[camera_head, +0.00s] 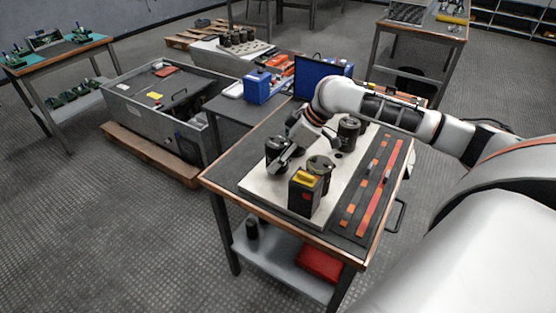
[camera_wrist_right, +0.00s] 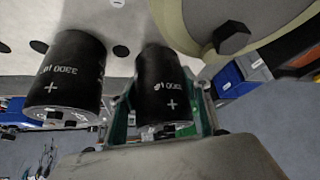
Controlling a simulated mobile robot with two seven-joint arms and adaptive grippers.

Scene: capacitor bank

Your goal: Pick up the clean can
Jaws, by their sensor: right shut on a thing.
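My right gripper (camera_head: 284,160) reaches down at the left side of the white board (camera_head: 262,188) on the table. In the right wrist view its green-padded fingers (camera_wrist_right: 163,118) are shut around a black can (camera_wrist_right: 160,85) marked 3300 and a plus sign. Whether this can is clear of the board cannot be told. A second black can (camera_wrist_right: 66,75) with the same print is beside it, apart from the fingers. In the head view, black cans show at the gripper (camera_head: 275,146) and at the back (camera_head: 348,130). My left gripper is out of view.
An olive-topped can (camera_head: 320,166) stands close to the gripper, and a black box with a yellow top (camera_head: 304,193) is in front of it. Orange-and-grey strips (camera_head: 370,190) lie at the right of the table. Blue boxes (camera_head: 258,87) stand behind.

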